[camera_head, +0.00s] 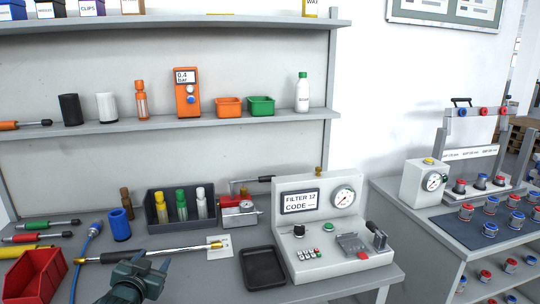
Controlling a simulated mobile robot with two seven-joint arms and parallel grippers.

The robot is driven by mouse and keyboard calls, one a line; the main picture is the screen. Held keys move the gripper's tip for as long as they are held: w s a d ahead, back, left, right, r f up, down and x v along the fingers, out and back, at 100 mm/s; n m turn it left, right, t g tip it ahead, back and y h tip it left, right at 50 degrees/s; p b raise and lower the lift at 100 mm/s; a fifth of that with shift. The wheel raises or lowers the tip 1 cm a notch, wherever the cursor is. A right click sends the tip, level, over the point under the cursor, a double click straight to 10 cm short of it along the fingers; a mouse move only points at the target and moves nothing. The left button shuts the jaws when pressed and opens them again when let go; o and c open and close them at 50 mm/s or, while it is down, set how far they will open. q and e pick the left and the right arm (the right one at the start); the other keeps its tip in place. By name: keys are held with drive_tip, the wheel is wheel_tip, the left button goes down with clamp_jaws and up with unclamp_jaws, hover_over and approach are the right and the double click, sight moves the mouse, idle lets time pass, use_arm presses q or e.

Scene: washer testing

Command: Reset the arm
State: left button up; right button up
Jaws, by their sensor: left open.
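My left gripper (137,268) is at the bottom of the head view, in front of the workbench's near part. It is open, and I see nothing between its fingers. It is close to a long metal wand (150,254) with a black handle, but I cannot tell if they touch. My right gripper is not in view.
A black tray (263,283) and a white tester (330,240) reading "FILTER 12 CODE" stand right of my gripper. A red bin (36,275) and a blue hose (83,246) are to the left. A dark rack (156,218) of bottles stands behind.

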use_arm(q)
drive_tip(key=s+d+f+g+h, duration=0.2)
drive_tip(key=s+d+f, duration=0.6)
drive_tip(key=s+f, duration=0.4)
drive_tip(key=s+d+f+g, duration=0.1)
drive_tip(key=s+d, duration=0.2)
drive_tip(key=s, duration=0.7)
drive_tip(key=s+d+f+g+h, duration=0.1)
drive_tip(key=s+d, duration=0.3)
drive_tip(key=s, duration=0.6)
drive_tip(key=shift+s+d+f+g+h, duration=0.25)
drive_tip(key=shift+s+f+g, duration=0.2)
drive_tip(key=shift+f, duration=0.25)
